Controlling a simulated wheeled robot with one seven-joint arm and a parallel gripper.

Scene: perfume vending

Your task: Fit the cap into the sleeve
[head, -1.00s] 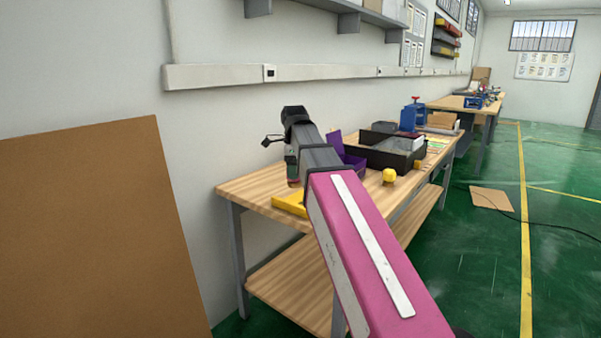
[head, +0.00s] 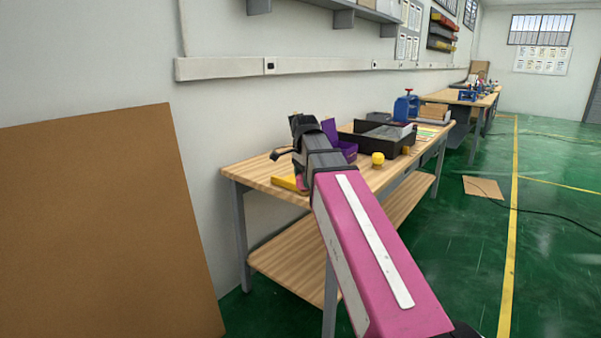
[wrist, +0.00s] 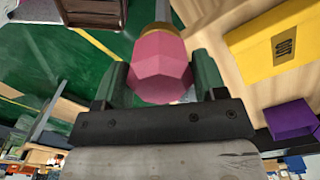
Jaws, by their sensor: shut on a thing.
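A pink faceted cap with a gold band (wrist: 160,72) sits between the two dark green fingers of my gripper (wrist: 163,82) in the wrist view. The fingers are shut on its sides. A bit of pink (head: 302,184) shows below my wrist in the head view, over the near end of the wooden table; my arm hides most of the gripper there. I cannot tell for sure which thing is the sleeve. A yellow piece with a dark printed mark (wrist: 283,47) lies beside the gripper on the table, and a purple open piece (wrist: 292,118) is near it.
The wooden table (head: 262,172) runs along the wall. A black tray (head: 392,136), a yellow knobbed thing (head: 378,159) and a blue device (head: 406,106) stand farther along it. A brown board (head: 100,220) stands at the left. The green floor to the right is mostly open.

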